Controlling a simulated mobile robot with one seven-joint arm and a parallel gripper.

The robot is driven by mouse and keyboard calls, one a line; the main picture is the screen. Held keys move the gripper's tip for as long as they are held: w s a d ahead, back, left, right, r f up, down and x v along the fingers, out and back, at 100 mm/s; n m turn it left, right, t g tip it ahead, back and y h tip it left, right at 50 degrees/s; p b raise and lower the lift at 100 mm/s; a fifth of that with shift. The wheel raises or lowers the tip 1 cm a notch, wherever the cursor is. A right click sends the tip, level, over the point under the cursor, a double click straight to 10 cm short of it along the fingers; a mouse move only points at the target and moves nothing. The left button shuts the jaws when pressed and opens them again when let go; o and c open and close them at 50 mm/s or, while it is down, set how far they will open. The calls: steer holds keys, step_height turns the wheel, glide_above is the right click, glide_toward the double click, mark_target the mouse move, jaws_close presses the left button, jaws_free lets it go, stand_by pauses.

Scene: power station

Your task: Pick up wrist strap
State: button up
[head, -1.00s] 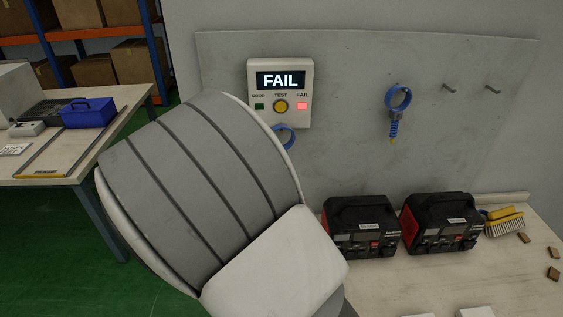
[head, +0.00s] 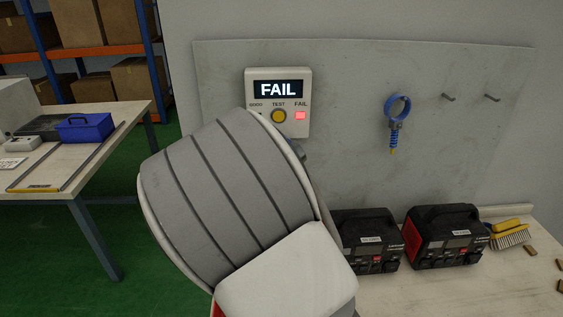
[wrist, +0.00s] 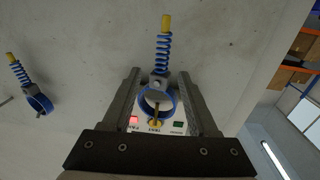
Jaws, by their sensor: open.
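A blue wrist strap (wrist: 175,105), a ring with a coiled cord and yellow end, hangs by the tester in the wrist view. My gripper (wrist: 159,74) is open, with one finger on each side of the strap in the picture; I see no contact. In the head view my arm covers this strap almost entirely, and my gripper is hidden. A second blue wrist strap (head: 396,122) hangs on a peg farther right on the panel; the wrist view shows it at the left (wrist: 36,101).
The tester (head: 305,90) on the wall panel (head: 350,80) reads FAIL with a red light. Two black-and-red power units (head: 369,240) (head: 443,236) and a yellow brush (head: 510,236) stand on the bench below. Two pegs right of the second strap are empty. A blue toolbox (head: 86,127) sits on the left table.

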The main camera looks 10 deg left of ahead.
steer(key=w, duration=0.2)
steer(key=w+a, duration=0.1)
steer(key=w, duration=0.2)
steer(key=shift+s, duration=0.1)
jaws_close()
